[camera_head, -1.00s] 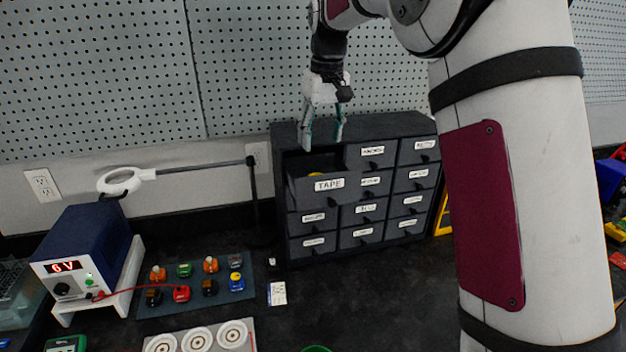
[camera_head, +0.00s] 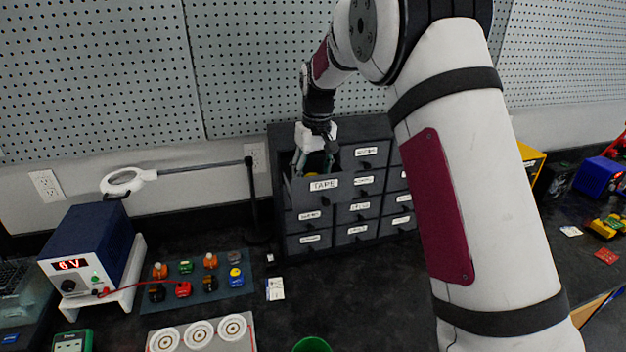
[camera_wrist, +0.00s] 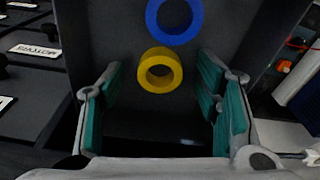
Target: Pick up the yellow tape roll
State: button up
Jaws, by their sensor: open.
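The yellow tape roll (camera_wrist: 160,70) lies in the open drawer marked TAPE (camera_head: 324,185), with its hole facing up in the wrist view. A blue tape roll (camera_wrist: 174,20) lies just beyond it, close to it. My gripper (camera_wrist: 158,108) is open and empty, with its green-padded fingers on either side of the line to the yellow roll. In the head view my gripper (camera_head: 315,165) reaches down into the open drawer. There the rolls are mostly hidden by the drawer front and the fingers.
The dark drawer cabinet (camera_head: 350,212) stands against the pegboard wall, its other drawers shut. A magnifier on an arm (camera_head: 125,182) and a blue power supply (camera_head: 88,250) stand to the left. The drawer walls lie close around my fingers.

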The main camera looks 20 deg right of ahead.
jog(key=c, duration=1.1)
jog(key=shift+o, duration=0.2)
jog(key=shift+r, duration=0.1)
